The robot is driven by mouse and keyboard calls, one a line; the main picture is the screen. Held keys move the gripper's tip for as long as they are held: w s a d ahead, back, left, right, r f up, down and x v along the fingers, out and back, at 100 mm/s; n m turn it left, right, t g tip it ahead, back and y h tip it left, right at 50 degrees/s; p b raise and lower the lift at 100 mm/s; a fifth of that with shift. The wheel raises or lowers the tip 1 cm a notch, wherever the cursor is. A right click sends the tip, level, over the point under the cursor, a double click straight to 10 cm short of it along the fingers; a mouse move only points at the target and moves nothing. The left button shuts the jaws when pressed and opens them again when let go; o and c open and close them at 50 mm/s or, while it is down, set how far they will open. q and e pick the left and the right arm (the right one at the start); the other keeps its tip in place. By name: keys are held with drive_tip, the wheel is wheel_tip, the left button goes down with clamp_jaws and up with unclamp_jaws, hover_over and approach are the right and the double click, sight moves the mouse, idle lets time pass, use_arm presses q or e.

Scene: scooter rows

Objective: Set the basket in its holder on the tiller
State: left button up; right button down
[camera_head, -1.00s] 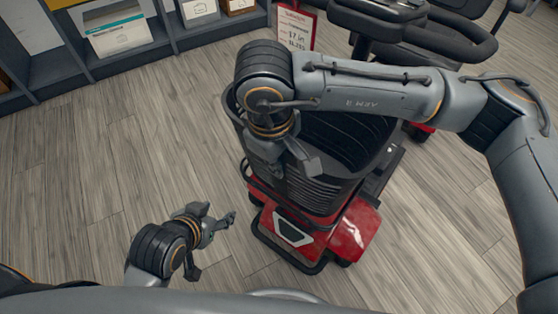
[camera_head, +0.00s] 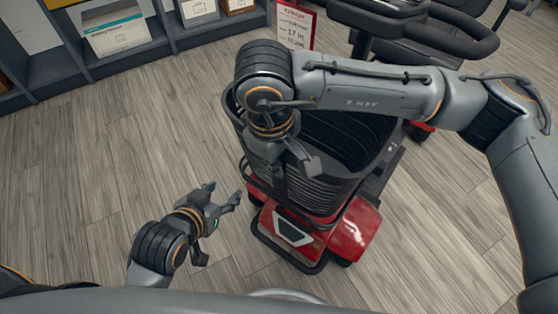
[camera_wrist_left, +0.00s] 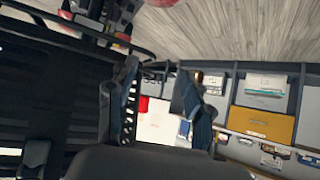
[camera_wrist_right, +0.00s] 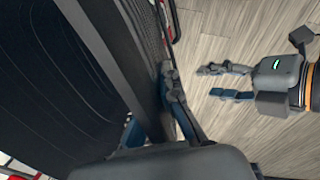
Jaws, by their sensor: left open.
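The black basket (camera_head: 345,130) is at the front of the red mobility scooter (camera_head: 350,235), over its red nose. It is large, open-topped and ribbed. My right gripper (camera_head: 295,165) is at the basket's near left wall. In the right wrist view, the wall of the basket (camera_wrist_right: 60,80) runs between the fingers of my right gripper (camera_wrist_right: 155,120), which look closed on it. My left gripper (camera_head: 235,200) is open and empty, low to the left of the basket and apart from it. The left wrist view shows its spread fingers (camera_wrist_left: 158,110). The holder and the basket's underside are hidden.
A red-and-white price sign (camera_head: 295,25) stands behind the basket. The scooter's tiller and handlebar (camera_head: 400,20) are at the top right. Shelves with boxes (camera_head: 115,35) line the top left. The wood floor (camera_head: 110,170) at left is clear.

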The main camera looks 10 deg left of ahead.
drive_tip(key=shift+r, duration=0.1)
drive_tip(key=c, duration=1.4)
unclamp_jaws()
drive_tip(key=shift+c, duration=0.2)
